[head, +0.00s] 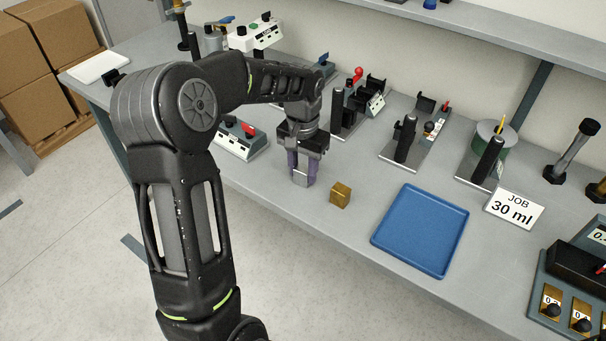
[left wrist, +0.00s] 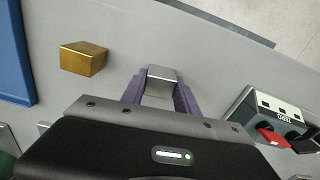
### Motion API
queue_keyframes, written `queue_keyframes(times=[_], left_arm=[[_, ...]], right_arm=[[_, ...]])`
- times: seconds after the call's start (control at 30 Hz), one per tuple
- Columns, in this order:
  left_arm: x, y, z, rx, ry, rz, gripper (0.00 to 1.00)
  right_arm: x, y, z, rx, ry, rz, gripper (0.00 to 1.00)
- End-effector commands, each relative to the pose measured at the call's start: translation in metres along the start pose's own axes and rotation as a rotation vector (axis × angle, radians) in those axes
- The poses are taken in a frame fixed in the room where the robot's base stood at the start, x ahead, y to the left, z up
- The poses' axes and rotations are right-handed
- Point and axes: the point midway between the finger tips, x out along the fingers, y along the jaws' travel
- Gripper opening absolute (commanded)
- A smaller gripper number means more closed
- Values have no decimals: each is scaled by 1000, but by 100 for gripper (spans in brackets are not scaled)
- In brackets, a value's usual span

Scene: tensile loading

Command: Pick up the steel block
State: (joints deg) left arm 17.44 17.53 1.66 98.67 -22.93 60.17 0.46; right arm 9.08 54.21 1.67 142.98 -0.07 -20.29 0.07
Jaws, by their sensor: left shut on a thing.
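The steel block (left wrist: 161,73) is a small grey metal block between the purple fingers of my left gripper (left wrist: 160,88) in the left wrist view. In the head view my left gripper (head: 301,174) points down at the table, shut on the block, whose grey face (head: 299,182) shows a little between the fingertips. The block is at or close above the table top; I cannot tell if it touches. A brass block (head: 340,195) stands apart to the right of the gripper. It also shows in the left wrist view (left wrist: 83,59). My right gripper is not in view.
A blue tray (head: 421,230) lies right of the brass block. A sign reading "JOB 30 ml" (head: 514,209) stands beyond it. Several black-posted stands line the back. A white device with a red switch (head: 240,139) is left of the gripper. The table's front edge is near.

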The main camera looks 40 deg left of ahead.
Motion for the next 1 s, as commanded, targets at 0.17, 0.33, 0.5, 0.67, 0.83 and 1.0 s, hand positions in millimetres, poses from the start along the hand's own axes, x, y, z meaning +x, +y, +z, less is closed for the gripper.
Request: queue_keyframes(times=[0.17, 0.33, 0.5, 0.67, 0.83, 1.0], left_arm=[[-2, 0, -1, 0, 2, 0, 0], [-15, 0, -1, -1, 5, -1, 0], [-44, 0, -2, 1, 7, -1, 0], [-75, 0, -2, 0, 7, -1, 0], [-96, 0, -1, -1, 4, 0, 0], [-101, 0, 0, 0, 2, 0, 0]], right_arm=[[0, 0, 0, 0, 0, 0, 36], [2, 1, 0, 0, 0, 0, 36], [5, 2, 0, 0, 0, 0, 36], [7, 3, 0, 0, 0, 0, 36], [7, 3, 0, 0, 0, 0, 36], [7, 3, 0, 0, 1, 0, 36]])
